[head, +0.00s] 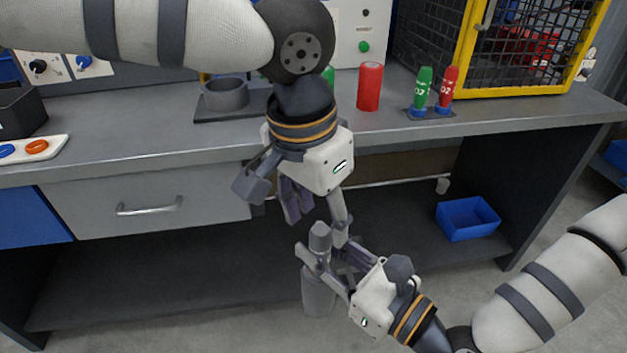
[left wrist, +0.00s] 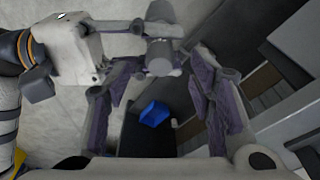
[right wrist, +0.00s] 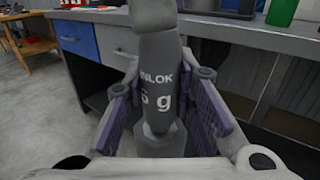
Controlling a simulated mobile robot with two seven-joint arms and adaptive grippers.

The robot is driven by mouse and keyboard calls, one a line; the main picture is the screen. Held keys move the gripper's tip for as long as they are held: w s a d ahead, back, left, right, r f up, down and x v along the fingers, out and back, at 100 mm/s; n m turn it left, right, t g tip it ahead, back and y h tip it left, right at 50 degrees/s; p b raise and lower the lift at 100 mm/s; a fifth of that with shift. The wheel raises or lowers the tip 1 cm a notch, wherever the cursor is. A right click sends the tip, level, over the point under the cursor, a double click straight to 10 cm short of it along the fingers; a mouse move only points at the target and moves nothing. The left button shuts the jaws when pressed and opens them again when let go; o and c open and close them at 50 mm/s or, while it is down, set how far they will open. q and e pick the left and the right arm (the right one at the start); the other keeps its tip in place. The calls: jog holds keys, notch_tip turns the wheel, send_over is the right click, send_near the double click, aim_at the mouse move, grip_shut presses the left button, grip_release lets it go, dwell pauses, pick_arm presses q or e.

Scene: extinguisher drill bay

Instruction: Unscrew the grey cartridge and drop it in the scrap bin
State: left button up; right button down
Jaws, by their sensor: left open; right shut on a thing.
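A grey cartridge (head: 318,292) stands roughly upright in the air in front of the bench. My right gripper (head: 330,258) is shut on it; the fingers cover its middle in the head view. In the right wrist view the cartridge (right wrist: 162,85) shows white lettering and "6 g", with a finger on each side and a narrower top. My left gripper (head: 317,212) is open and points down just above the cartridge's top. In the left wrist view the cartridge top (left wrist: 160,57) lies beyond the open fingers, apart from them. Whether the cartridge is screwed into another part is unclear.
A blue bin (head: 468,220) sits on the lower shelf at right. The bench (head: 235,140) carries a grey ring holder (head: 226,94), a red cylinder (head: 370,88), green and red small cartridges (head: 422,88) and a yellow-framed cage (head: 525,50). The lower shelf is otherwise mostly clear.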

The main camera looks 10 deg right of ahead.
pick_arm(q)
jog(key=shift+w+d+f, duration=0.1)
jog(key=shift+d+f, duration=0.05)
jog(key=shift+f, duration=0.85)
grip_shut()
jog(key=n, duration=0.4)
jog(key=shift+y, duration=0.3)
jog(key=shift+c, duration=0.5)
grip_release()
jog(key=shift+r, duration=0.1)
jog(key=shift+r, duration=2.2)
